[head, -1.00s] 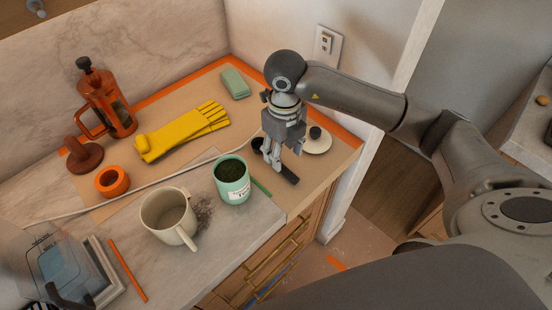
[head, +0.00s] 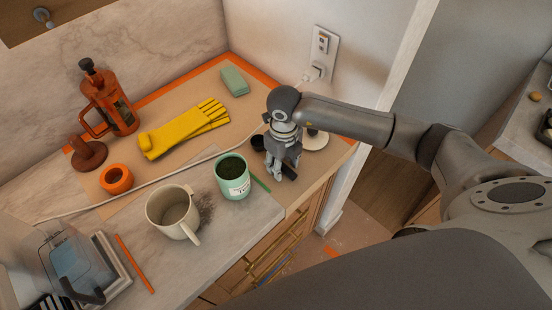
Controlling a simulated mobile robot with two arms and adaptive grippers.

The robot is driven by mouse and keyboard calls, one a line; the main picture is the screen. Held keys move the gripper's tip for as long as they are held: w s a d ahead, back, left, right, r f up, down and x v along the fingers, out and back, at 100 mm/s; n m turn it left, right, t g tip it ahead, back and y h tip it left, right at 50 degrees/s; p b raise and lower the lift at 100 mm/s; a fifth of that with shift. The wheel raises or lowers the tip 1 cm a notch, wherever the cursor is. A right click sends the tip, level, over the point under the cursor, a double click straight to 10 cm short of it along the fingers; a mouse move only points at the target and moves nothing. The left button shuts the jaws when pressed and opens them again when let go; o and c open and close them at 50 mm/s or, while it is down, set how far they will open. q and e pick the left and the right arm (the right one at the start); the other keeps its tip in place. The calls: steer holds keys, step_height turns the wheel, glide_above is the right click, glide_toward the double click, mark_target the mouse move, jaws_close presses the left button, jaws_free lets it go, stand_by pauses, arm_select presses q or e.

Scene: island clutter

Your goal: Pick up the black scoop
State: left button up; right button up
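The black scoop lies near the right end of the counter. Its round black bowl (head: 257,142) shows left of my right gripper, and part of its dark handle (head: 290,174) shows at the fingers. My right gripper (head: 282,173) points down from above, with its fingers low at the handle. The gripper hides the middle of the scoop. I cannot tell whether the fingers are closed on the handle. My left gripper is not in view.
A green tin of dark grounds (head: 233,188) and a cream mug (head: 171,213) stand left of the gripper. A white dish (head: 316,142) is close on its right.

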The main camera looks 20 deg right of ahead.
steer(key=c, duration=0.8)
steer(key=shift+o, duration=0.2)
steer(key=shift+r, duration=0.1)
steer(key=shift+r+b, duration=0.45)
steer(key=shift+b, duration=0.15)
steer(key=r, duration=0.1)
steer(key=b, duration=0.1)
steer(key=r, duration=0.1)
steer(key=shift+s+a+r+b, duration=0.2)
steer(key=shift+a+r+b, duration=0.05)
steer(key=shift+r+b, duration=0.05)
steer(key=s+a+r+b, duration=0.3)
steer(key=s+a+r, duration=0.6)
steer(key=s, duration=0.1)
steer(key=shift+r, duration=0.2)
